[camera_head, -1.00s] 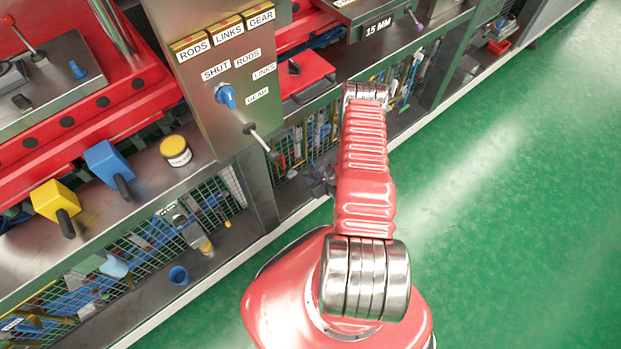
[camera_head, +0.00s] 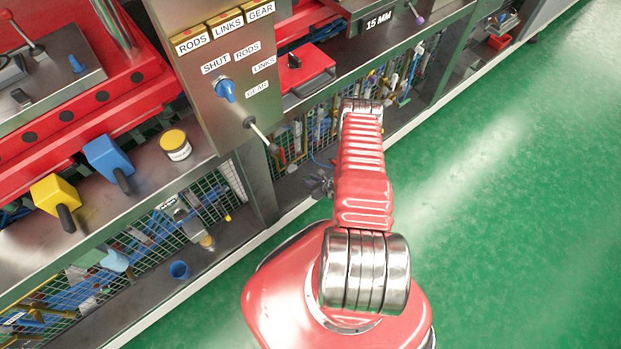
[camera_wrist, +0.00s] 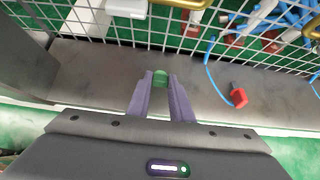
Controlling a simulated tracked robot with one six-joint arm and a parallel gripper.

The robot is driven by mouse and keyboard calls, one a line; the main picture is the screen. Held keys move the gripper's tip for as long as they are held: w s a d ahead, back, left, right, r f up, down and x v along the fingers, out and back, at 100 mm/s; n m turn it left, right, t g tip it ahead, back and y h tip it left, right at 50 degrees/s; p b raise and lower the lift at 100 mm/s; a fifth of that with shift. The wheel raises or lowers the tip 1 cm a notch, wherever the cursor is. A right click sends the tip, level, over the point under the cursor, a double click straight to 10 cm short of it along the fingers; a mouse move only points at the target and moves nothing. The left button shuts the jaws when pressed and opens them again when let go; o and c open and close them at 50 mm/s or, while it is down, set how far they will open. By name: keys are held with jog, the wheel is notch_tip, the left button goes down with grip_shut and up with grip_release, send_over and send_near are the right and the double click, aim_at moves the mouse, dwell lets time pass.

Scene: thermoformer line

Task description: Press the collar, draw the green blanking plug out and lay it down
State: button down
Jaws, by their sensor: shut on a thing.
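In the wrist view, my gripper (camera_wrist: 161,88) has its two purple fingers shut on the green blanking plug (camera_wrist: 160,77). Only the plug's rounded green end shows between the fingertips. It appears over the grey shelf (camera_wrist: 100,75), in front of the wire mesh; I cannot tell whether it touches anything. No collar can be made out. In the head view, my gripper (camera_head: 320,184) is small and dark beside my red arm, low by the machine's lower shelf, and the plug cannot be made out there.
A red fitting (camera_wrist: 238,96) on a blue hose (camera_wrist: 213,80) lies on the shelf right of my gripper. Wire mesh (camera_wrist: 130,35) stands behind, with hoses and parts beyond. A lever (camera_head: 262,136) hangs from the control panel (camera_head: 205,85). Green floor (camera_head: 500,220) is clear at right.

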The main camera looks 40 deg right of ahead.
jog(key=shift+f, duration=0.15)
jog(key=c, duration=1.5)
grip_release()
jog(key=v, duration=1.3)
jog(key=shift+s+r, duration=0.25)
jog(key=shift+s, duration=0.15)
